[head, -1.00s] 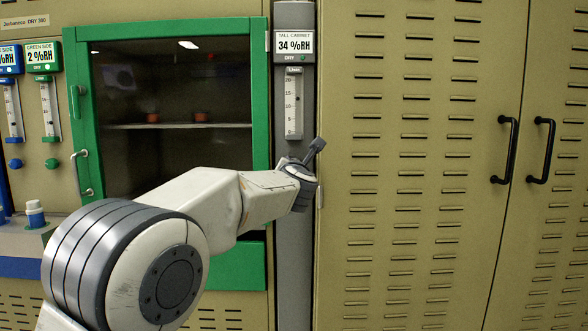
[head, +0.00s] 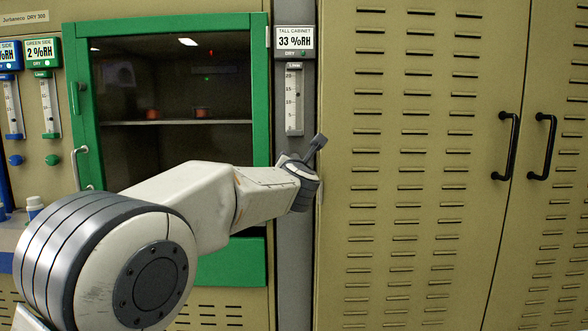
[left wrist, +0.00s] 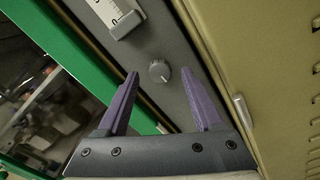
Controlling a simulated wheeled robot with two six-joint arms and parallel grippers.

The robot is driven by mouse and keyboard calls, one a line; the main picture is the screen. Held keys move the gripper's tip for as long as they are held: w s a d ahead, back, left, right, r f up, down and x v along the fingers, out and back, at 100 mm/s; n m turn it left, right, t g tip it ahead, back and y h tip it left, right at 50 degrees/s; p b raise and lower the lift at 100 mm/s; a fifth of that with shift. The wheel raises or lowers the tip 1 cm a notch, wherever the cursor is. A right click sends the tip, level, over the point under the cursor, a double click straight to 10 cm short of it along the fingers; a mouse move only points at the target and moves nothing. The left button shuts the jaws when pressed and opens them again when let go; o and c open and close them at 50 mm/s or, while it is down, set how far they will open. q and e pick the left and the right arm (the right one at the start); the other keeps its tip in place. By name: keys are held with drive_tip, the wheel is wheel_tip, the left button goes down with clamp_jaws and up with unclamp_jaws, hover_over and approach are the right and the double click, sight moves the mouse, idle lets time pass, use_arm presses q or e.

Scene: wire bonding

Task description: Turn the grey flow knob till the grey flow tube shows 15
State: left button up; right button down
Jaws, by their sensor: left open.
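The grey flow tube (head: 294,100) is on the narrow grey column, under the tall cabinet display (head: 295,41), which reads 33 %RH. Its float level is too small to read. The grey flow knob (left wrist: 159,71) shows in the left wrist view, just below the tube's lower end (left wrist: 116,14). In the head view the knob is hidden behind my left arm. My left gripper (left wrist: 159,74) is open, its two purple fingers on either side of the knob in the picture, with gaps at both sides. It also shows in the head view (head: 317,143). My right gripper is not in view.
The green-framed glass cabinet (head: 262,100) stands left of the column. The tan tall cabinet (head: 420,180) with black handles stands right of it. A small metal latch (left wrist: 241,108) is close to the right finger. Other flow tubes and knobs are at far left.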

use_arm(q)
drive_tip(key=s, duration=0.8)
drive_tip(key=shift+s, duration=0.3)
